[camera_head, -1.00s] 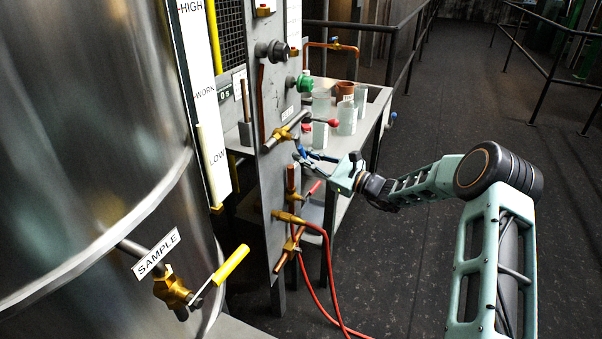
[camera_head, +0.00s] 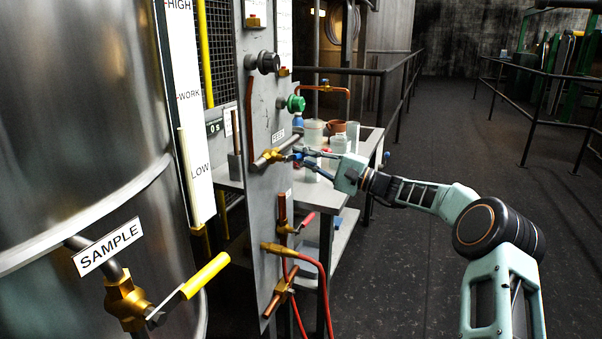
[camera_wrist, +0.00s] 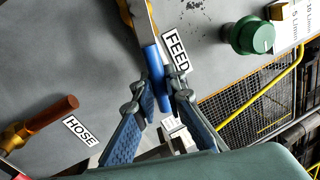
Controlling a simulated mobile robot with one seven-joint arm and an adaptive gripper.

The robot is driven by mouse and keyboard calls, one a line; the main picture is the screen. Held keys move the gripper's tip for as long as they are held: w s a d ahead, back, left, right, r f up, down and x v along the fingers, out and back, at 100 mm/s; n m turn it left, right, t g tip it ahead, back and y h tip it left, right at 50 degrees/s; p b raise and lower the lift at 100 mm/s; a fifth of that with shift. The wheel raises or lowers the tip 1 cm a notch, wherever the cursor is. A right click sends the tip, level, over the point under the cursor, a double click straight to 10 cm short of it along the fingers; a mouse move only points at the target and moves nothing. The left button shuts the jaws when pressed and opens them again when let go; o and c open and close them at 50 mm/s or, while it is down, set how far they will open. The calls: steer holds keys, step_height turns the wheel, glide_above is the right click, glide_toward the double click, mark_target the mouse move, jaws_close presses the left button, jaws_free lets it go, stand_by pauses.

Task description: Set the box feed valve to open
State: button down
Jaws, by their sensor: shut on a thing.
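The feed valve (camera_head: 270,155) is a brass valve on the grey panel, below the white FEED label (camera_head: 278,136). In the wrist view its brass and metal part (camera_wrist: 149,22) enters from the top, and the FEED label (camera_wrist: 176,52) is beside it. A blue handle (camera_wrist: 157,70) runs down from it between my fingers. My gripper (camera_wrist: 156,92) is shut on this handle. In the head view my gripper (camera_head: 300,156) is at the right side of the valve, and its fingers partly hide the handle.
A green knob (camera_head: 296,104) and a black knob (camera_head: 265,62) sit higher on the panel. Red hoses (camera_head: 326,270) hang below. A table (camera_head: 345,195) with bottles stands behind. The steel tank with a yellow-handled sample valve (camera_head: 205,275) is at left.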

steer(key=shift+r+n+g+b, duration=0.3)
steer(key=shift+r+n+b, duration=0.5)
steer(key=shift+n, duration=0.8)
steer(key=shift+r, duration=0.15)
steer(key=c, duration=2)
jaws_free()
steer(key=shift+o, duration=0.2)
steer(key=v, duration=1.2)
steer(key=shift+w, duration=0.1)
